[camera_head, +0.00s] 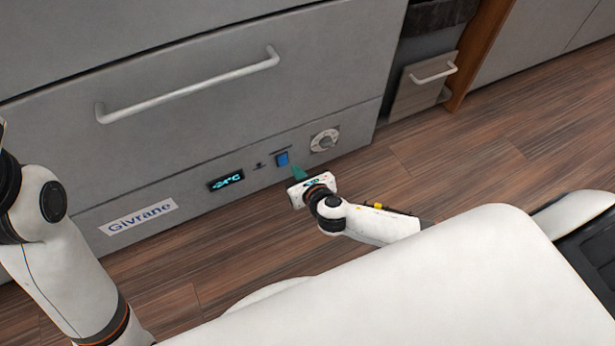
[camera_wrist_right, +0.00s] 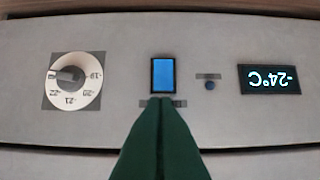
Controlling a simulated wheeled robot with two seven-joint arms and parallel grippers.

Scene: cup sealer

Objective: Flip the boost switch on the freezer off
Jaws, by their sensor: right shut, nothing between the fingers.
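The freezer (camera_head: 180,145) fills the upper left of the head view. Its lower panel carries a blue lit switch (camera_head: 282,159), which also shows in the right wrist view (camera_wrist_right: 162,76). My right gripper (camera_head: 298,173) is shut and empty. Its green fingertips (camera_wrist_right: 160,104) point at the panel, at the edge of the switch by its label strip. I cannot tell if they touch it. The label's text is too small to read. My left arm shows at the left, but its gripper is out of view.
A dial (camera_head: 324,140) is right of the switch. A small dark button (camera_wrist_right: 209,85) and a display (camera_head: 226,181) reading -24°C are on its other side. A drawer handle (camera_head: 188,86) juts out above. The wooden floor (camera_head: 500,150) is clear at right.

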